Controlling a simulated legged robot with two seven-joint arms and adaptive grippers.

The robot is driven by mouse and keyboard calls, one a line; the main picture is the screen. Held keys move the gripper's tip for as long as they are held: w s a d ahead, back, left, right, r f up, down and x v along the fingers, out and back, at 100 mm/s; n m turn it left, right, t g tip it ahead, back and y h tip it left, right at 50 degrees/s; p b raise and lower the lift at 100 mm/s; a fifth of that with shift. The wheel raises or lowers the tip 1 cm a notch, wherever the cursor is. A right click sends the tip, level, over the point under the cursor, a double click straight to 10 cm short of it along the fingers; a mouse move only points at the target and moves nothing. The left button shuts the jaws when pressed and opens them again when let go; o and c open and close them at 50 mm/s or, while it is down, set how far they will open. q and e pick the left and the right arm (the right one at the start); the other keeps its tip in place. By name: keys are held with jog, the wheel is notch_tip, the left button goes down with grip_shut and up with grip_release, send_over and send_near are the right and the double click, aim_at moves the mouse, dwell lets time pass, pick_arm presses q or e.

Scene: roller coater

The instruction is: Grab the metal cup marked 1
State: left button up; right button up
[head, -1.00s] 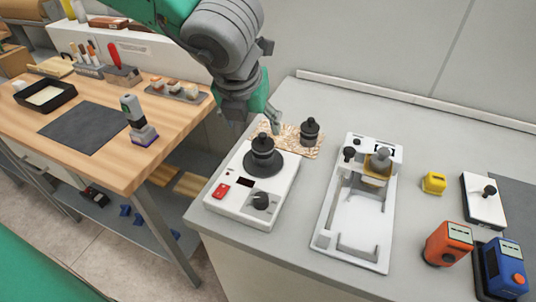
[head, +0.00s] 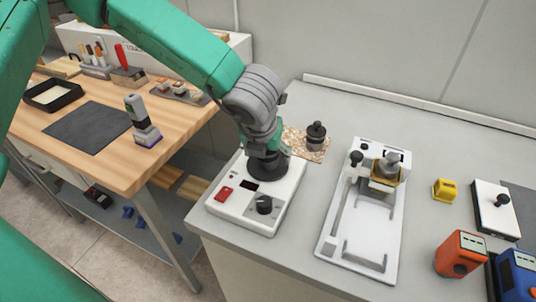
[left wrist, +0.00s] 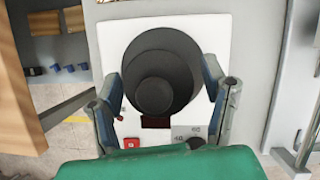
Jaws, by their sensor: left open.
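A dark lidded cup stands on the round black plate of a white device (head: 282,205). In the head view my left gripper (head: 266,160) covers this cup. The left wrist view shows the cup (left wrist: 155,92) from above, between the two fingers of my open left gripper (left wrist: 163,92). I cannot tell whether the fingers touch it. A second dark cup (head: 316,137) stands upright on a speckled mat (head: 296,142) behind the device. No number is legible on either cup. My right gripper is not in view.
The device has a red switch (head: 223,194) and a black knob (head: 264,204). A white coater frame (head: 366,222) stands to the right. Beyond it are a yellow block (head: 445,189) and an orange device (head: 461,254). A wooden workbench (head: 110,175) stands left, across a gap.

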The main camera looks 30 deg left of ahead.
pick_arm(q)
jog(key=shift+x, duration=0.8)
jog(key=shift+r, duration=0.15)
jog(key=c, duration=1.4)
jog(key=shift+r, duration=0.1)
